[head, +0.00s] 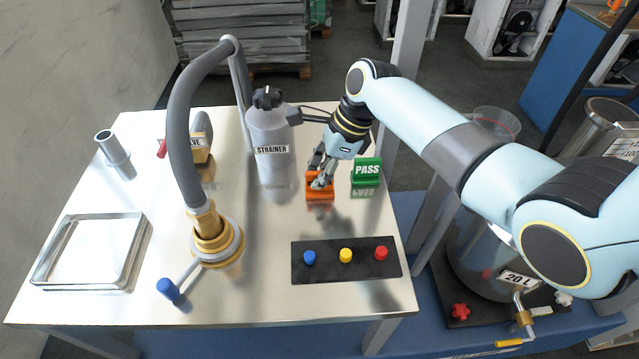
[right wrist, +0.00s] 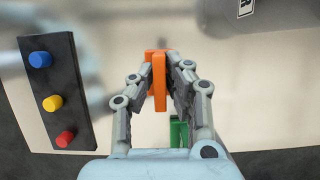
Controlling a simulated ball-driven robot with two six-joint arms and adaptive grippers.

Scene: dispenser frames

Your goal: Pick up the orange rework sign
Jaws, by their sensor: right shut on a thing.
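The orange rework sign (head: 319,187) is at the right part of the metal table in the head view, left of the green PASS sign (head: 367,171). My right gripper (head: 322,180) is over it with its fingers shut on it, hiding part of it and its lettering. In the right wrist view the orange sign (right wrist: 157,75) stands between the two fingers of the gripper (right wrist: 160,85). I cannot tell whether the sign touches the table. My left gripper is not in view.
The grey strainer (head: 271,150) stands just left of the gripper. A black panel (head: 325,259) with blue, yellow and red buttons lies in front. A grey hose with a brass base (head: 210,235) and a clear tray (head: 40,275) are further left.

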